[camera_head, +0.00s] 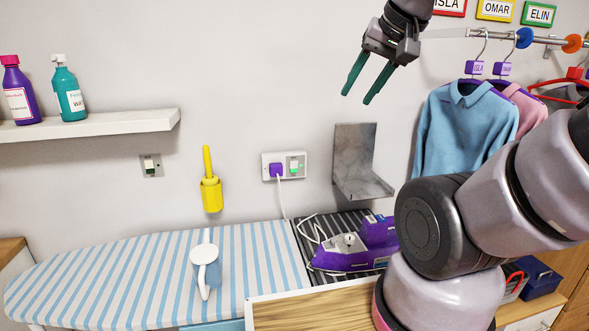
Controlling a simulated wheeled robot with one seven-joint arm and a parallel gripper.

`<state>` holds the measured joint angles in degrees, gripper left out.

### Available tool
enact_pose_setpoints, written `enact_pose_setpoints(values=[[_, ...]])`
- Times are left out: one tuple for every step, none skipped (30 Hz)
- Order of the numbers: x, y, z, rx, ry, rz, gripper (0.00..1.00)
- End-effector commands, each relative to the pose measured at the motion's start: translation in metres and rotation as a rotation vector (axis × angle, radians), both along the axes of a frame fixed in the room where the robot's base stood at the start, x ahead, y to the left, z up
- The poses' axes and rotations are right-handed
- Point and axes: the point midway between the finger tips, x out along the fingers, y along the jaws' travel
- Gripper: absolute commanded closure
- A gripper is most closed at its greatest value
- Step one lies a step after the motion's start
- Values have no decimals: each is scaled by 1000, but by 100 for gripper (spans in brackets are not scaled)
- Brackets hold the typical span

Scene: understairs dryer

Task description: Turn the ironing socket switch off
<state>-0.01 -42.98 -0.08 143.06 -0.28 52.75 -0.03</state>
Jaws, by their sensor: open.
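A white wall socket (299,158) is fixed above the back edge of the ironing board. A purple plug (277,170) fills its left part, and a white cord hangs down from the plug. A small switch with a green mark (294,167) is on its right part. Its exact position is too small to tell. My gripper (357,98) is open and empty, with its two green fingers pointing down and left. It is up and to the right of the socket, apart from it.
A metal bracket (362,180) is on the wall right of the socket. A purple iron (352,250) rests on a dark striped mat. A jug (204,268) stands on the striped board (110,282). A yellow holder (211,194) and a grey switch plate (151,165) are left. Shirts (465,130) hang right.

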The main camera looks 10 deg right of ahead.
Motion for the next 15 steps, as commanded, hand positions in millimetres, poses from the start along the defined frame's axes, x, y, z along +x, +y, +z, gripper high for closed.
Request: enact_pose_setpoints(values=[[1, 0, 0, -4, 0, 3, 81], [2, 0, -1, -11, 1, 8, 92], [4, -1, -2, -26, 2, 17, 100], [7, -1, -3, -42, 3, 28, 100], [10, -2, -4, -64, 6, 43, 100], [16, -3, -7, -102, 10, 70, 100], [21, -4, -10, -136, 14, 97, 100], [27, -5, -13, -175, 17, 126, 100], [36, -6, -17, -230, 24, 174, 100], [43, -6, -21, -277, 28, 214, 100], [51, -7, -25, -324, 34, 258, 100], [62, -7, -31, -387, 40, 323, 100], [70, -8, -35, -434, 45, 372, 100], [78, -7, -40, -479, 51, 424, 100], [88, -7, -46, -536, 56, 494, 100]])
